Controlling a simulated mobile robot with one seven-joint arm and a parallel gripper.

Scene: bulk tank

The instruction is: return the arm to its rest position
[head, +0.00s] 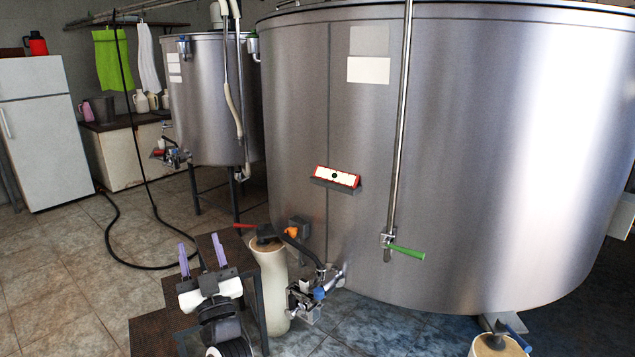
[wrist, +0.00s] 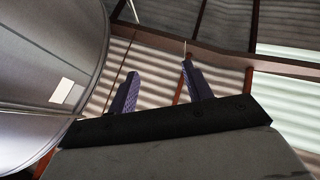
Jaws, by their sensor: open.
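My gripper (head: 202,255) shows low in the head view, left of the middle, with its two purple fingers apart and pointing up. Nothing is between the fingers. In the wrist view my gripper (wrist: 158,88) is also open and empty, with the corrugated roof (wrist: 160,60) behind it. My arm below it is mostly cut off by the bottom edge of the head view. A white cylinder (head: 272,285) with a dark top stands just right of my gripper in the head view.
A large steel tank (head: 480,150) fills the right side. A smaller tank (head: 212,100) on legs stands behind. Pipe fittings and a valve (head: 318,292) sit low by the large tank. A black hose (head: 115,240) lies on the tiled floor (head: 50,270), which is otherwise clear at left.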

